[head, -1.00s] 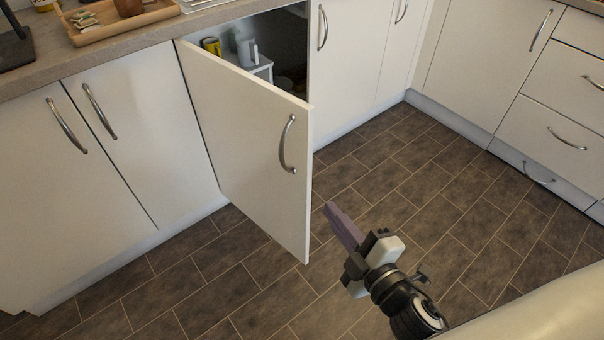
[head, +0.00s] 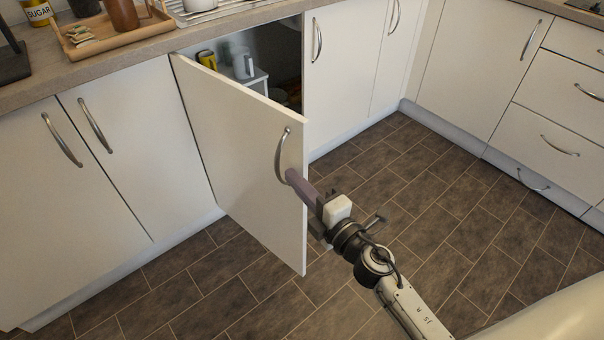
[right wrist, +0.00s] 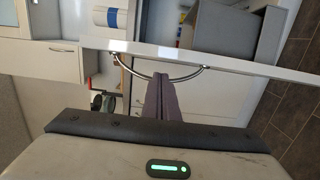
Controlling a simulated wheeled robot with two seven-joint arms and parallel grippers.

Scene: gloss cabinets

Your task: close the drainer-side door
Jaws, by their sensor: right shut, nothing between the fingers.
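The open white cabinet door (head: 235,150) stands out from the cabinet under the dish drainer (head: 212,8), hinged on its left side. Its curved metal handle (head: 279,155) is on the outer face near the free edge. My right gripper (head: 291,178) is shut and empty, its fingertips at the lower end of the handle in the head view. The right wrist view shows the shut fingers (right wrist: 160,98) pointing at the handle (right wrist: 160,78) and the door edge (right wrist: 225,62). I cannot tell whether they touch. My left gripper is not in view.
Inside the open cabinet are a yellow tin (head: 207,59), a white mug (head: 243,66) and a small white shelf (head: 258,82). A wooden tray (head: 118,40) sits on the counter. The tiled floor (head: 420,215) to the right is clear.

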